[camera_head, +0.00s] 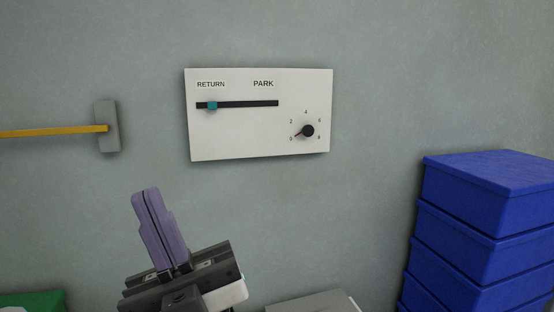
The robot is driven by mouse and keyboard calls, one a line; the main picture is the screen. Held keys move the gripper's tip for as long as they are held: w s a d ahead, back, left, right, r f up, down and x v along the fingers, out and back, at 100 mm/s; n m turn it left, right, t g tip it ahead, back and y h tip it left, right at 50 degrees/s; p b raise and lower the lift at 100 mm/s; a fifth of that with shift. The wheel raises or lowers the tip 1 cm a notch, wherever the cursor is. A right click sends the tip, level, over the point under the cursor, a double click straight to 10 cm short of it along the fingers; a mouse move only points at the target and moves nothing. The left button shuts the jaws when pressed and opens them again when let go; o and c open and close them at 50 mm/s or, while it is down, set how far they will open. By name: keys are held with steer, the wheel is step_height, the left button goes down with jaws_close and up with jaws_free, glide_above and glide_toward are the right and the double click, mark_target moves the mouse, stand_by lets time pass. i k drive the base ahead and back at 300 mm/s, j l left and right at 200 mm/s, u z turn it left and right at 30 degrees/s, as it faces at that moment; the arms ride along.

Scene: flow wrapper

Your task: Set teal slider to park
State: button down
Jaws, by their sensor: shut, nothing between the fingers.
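A white control panel (240,138) is on the grey wall in the head camera view. Its teal slider (212,105) sits near the left end of a black horizontal slot (250,103), under the word RETURN. The word PARK (263,83) is printed above the slot, further right. My gripper (147,192) is below and left of the panel, with its purple fingers pointing up and together. It is shut and empty, apart from the slider in the picture.
A black dial (307,131) with numbers is at the panel's lower right. A yellow bar (55,131) ends at a grey wall bracket (107,126) on the left. Blue stacked boxes (480,225) stand at the right. A green object (32,301) shows at lower left.

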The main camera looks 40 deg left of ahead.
mark_target(211, 105)
steer(key=u, duration=1.45)
